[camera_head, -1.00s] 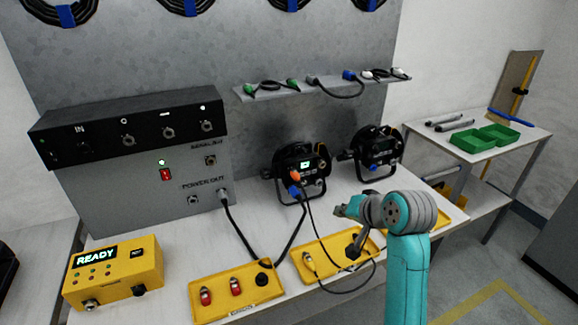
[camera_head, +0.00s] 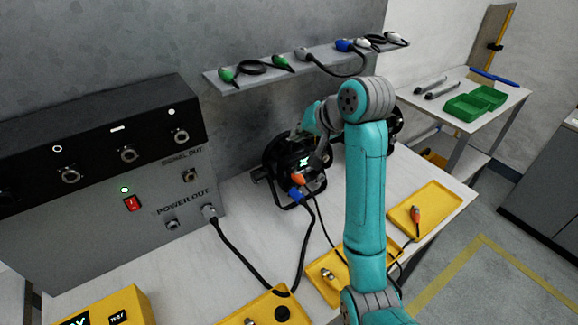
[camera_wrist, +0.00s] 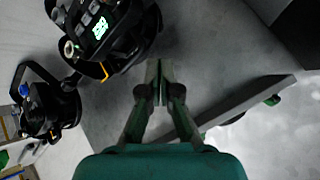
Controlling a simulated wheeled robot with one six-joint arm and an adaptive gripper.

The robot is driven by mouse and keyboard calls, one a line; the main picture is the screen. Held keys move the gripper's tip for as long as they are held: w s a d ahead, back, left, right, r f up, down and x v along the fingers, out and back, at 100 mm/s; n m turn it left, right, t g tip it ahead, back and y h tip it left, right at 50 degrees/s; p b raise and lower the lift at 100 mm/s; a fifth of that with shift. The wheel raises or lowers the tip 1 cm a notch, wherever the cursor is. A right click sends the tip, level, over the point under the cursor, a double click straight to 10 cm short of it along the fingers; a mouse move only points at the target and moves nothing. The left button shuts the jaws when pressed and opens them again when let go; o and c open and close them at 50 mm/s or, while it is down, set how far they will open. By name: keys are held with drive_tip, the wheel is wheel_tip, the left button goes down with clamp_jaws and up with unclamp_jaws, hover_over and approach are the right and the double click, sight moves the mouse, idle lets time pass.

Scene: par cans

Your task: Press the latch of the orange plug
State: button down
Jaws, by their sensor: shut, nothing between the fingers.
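The orange plug (camera_head: 298,178) sits at the back of the left par can (camera_head: 284,155), just above a blue plug (camera_head: 296,195). Its latch is too small to make out. My gripper (camera_head: 306,122) is above and behind that lit can in the head view, apart from the orange plug. In the wrist view, my gripper (camera_wrist: 158,70) is shut and empty, beside the can with the lit green display (camera_wrist: 100,28). I cannot make out the orange plug in the wrist view.
The shelf (camera_head: 240,82) with cable ends runs along the wall close behind my gripper. A second par can (camera_wrist: 45,108) stands nearby, partly hidden by my arm in the head view. Yellow trays (camera_head: 450,193) lie in front, one with another orange-tipped connector (camera_head: 417,213).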

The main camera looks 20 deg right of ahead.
approach(291, 169)
drive_tip(key=shift+w+r+x, duration=0.15)
drive_tip(key=shift+x, duration=0.7)
drive_tip(key=shift+w+r+x, duration=0.15)
drive_tip(key=shift+x, duration=0.7)
drive_tip(key=shift+w+r+x, duration=0.1)
drive_tip(key=shift+r+x, duration=0.05)
drive_tip(key=shift+x, duration=0.7)
drive_tip(key=shift+a+f, duration=0.1)
drive_tip(key=shift+a, duration=0.05)
drive_tip(key=shift+f, duration=0.3)
drive_tip(key=shift+f, duration=0.4)
idle(0.3)
idle(0.4)
drive_tip(key=shift+r, duration=0.8)
drive_tip(key=shift+r, duration=0.1)
